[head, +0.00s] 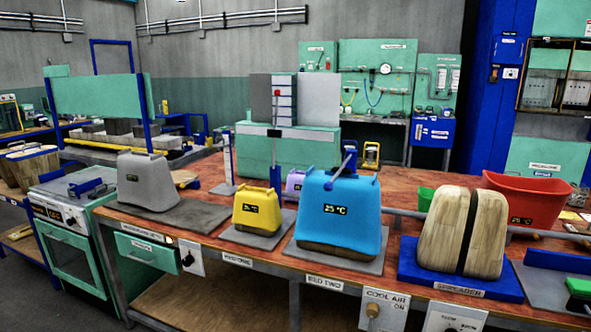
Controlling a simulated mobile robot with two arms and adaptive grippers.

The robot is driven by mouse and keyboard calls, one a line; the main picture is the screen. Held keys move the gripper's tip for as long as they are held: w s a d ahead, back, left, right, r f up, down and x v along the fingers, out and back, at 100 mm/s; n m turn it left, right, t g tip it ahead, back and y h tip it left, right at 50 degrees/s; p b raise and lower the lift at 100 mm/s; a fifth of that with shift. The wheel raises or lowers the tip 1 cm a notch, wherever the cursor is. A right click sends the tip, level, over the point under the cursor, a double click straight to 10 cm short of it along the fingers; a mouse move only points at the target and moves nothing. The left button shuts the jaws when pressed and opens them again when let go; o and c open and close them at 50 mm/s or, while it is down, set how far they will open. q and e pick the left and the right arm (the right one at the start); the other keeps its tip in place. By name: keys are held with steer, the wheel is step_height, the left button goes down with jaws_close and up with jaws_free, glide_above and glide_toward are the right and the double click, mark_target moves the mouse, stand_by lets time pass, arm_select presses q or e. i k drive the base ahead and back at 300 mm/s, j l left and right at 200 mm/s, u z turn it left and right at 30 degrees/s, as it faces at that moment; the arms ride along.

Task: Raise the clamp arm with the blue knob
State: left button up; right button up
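Neither of my grippers is in view.
The blue block stands on a grey plate above the BED TWO label (324,282). A grey block (147,180), a wooden spreader form (463,232) and a red bin (525,202) share the wooden bench. An oven (72,242) stands at the left.

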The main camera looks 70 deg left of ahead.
mark_target(328, 186)
steer(key=u, duration=1.9)
